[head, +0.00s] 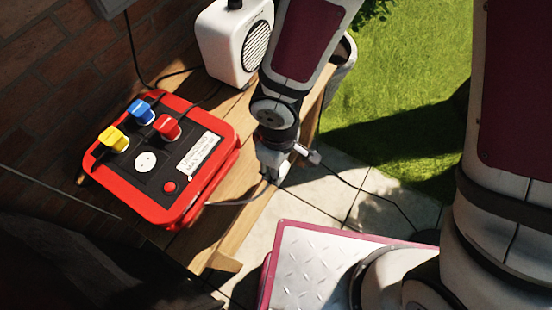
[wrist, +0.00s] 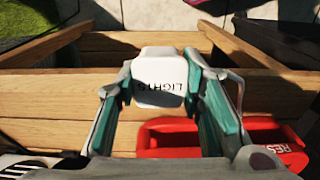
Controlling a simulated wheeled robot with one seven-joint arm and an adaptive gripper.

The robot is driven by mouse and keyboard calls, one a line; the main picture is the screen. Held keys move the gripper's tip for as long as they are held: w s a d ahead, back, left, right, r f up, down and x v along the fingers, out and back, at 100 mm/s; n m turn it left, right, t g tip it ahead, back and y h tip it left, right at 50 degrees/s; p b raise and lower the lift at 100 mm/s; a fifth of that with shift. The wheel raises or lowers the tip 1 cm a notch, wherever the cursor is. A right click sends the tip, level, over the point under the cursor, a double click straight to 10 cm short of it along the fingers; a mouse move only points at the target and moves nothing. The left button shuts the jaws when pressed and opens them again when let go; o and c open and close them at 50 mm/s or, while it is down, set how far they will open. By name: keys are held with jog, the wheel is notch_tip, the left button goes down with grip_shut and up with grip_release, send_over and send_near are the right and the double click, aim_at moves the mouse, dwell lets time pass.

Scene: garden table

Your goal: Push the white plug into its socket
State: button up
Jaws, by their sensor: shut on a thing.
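The red power box (head: 155,212) carries a yellow plug (head: 113,139), a blue plug (head: 141,111) and a red plug (head: 167,128). A round white socket (head: 146,161) on its black face is empty.
A white speaker (head: 228,42) stands behind the box on the wooden table (head: 222,232). A red button (head: 170,187) and a label (head: 199,152) are on the box. A cable (head: 235,202) runs from near my gripper towards the box. A brick wall (head: 60,60) is at left.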

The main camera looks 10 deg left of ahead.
jog(key=shift+w, duration=0.1)
jog(key=w+d+r+m, duration=0.2)
jog(key=w+d+m, duration=0.5)
jog(key=w+d, duration=0.3)
jog(key=w+d+r+m, duration=0.3)
jog(key=w+d+m, duration=0.4)
jog(key=w+d, duration=0.3)
jog(key=d, duration=0.4)
jog(key=shift+w+d, duration=0.15)
jog(key=shift+d, duration=0.25)
